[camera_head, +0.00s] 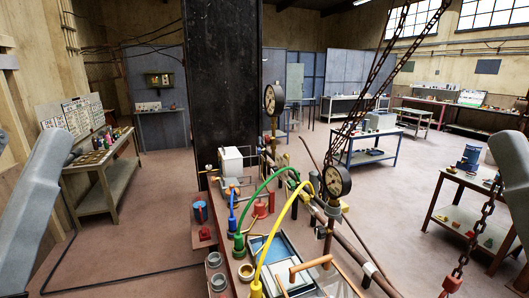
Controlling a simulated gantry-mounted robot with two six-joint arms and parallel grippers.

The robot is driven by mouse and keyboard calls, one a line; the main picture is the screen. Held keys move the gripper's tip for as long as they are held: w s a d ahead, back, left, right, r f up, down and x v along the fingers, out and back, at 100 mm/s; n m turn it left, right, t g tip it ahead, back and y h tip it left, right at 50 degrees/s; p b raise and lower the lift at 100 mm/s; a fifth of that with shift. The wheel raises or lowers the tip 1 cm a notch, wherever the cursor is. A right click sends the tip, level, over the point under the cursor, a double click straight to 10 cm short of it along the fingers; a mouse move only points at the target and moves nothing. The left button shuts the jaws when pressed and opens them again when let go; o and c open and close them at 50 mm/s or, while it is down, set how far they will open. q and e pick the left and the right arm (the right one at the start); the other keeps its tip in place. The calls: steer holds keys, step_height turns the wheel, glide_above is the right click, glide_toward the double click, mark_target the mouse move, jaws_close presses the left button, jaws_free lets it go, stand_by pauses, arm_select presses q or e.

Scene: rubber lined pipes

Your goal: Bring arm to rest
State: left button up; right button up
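My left arm shows as a grey link at the left edge, running from mid-height down to the bottom corner. My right arm shows as a grey link at the right edge. Neither gripper is in view, so I cannot see whether they hold anything. Between the arms stands a pipe bench with a green hose (262,203), a yellow hose (272,238) and a blue hose (232,208). Both arm links appear clear of the bench and hoses.
Two pressure gauges (337,181) (273,100) stand up from the bench. A dark column (222,80) rises behind it. Chains (375,75) hang on the right, one low near my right arm (468,245). Tables stand left (112,180) and right (462,187). Open floor (140,240) lies left of the bench.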

step_height(320, 180, up, 28)
steer(key=p, duration=2.5)
